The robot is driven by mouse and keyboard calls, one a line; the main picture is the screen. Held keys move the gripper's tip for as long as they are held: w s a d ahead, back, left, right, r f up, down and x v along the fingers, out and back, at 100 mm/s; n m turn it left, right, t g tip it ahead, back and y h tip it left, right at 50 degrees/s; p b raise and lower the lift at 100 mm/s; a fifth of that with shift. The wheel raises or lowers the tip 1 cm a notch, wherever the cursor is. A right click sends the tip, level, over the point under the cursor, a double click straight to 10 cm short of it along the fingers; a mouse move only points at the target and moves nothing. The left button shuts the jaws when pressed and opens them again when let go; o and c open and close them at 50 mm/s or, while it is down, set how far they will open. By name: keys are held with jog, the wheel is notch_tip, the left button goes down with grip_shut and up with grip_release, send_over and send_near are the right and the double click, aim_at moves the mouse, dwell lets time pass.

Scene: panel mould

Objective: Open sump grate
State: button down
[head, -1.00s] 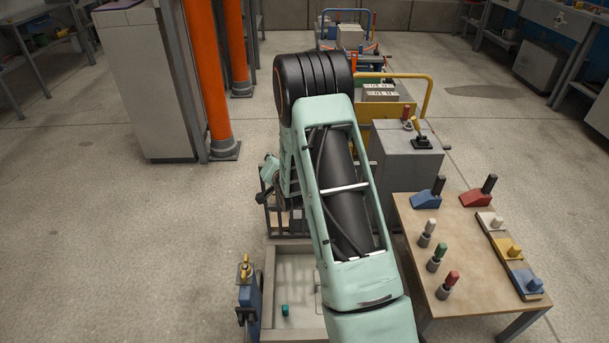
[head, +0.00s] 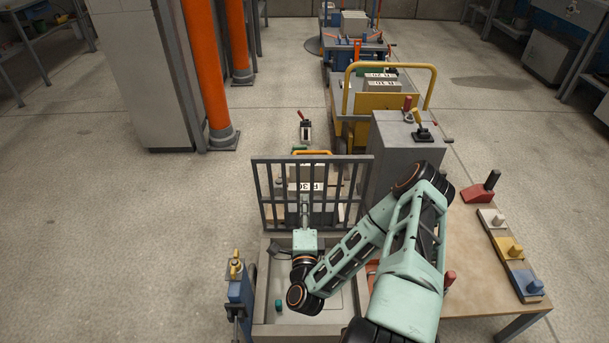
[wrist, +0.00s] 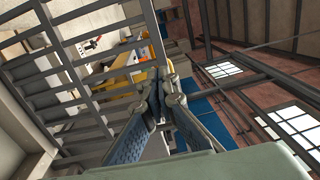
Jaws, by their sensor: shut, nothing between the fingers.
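The sump grate (head: 266,195), a dark barred panel, stands roughly upright at the back edge of the pale sump pit (head: 261,312) in the head view. Its bars (wrist: 92,98) fill the left of the wrist view. My gripper (head: 304,203) is in front of the bars, pointing away from me, with my wrist over the pit. In the wrist view my gripper (wrist: 156,73) has its fingers together and empty, beside the bars. I cannot tell whether the fingertips touch the grate. A small teal object (head: 279,305) is in the pit.
A blue stand with a yellow valve (head: 236,268) is left of the pit. A table (head: 480,270) with colored blocks and a grey cabinet (head: 395,150) stand on the right. Carts (head: 385,100) are behind the grate. The floor at left (head: 120,240) is clear.

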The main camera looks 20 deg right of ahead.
aim_at(304, 160)
jog(key=b+x, duration=0.3)
jog(key=x, duration=1.1)
jog(key=shift+a, duration=0.1)
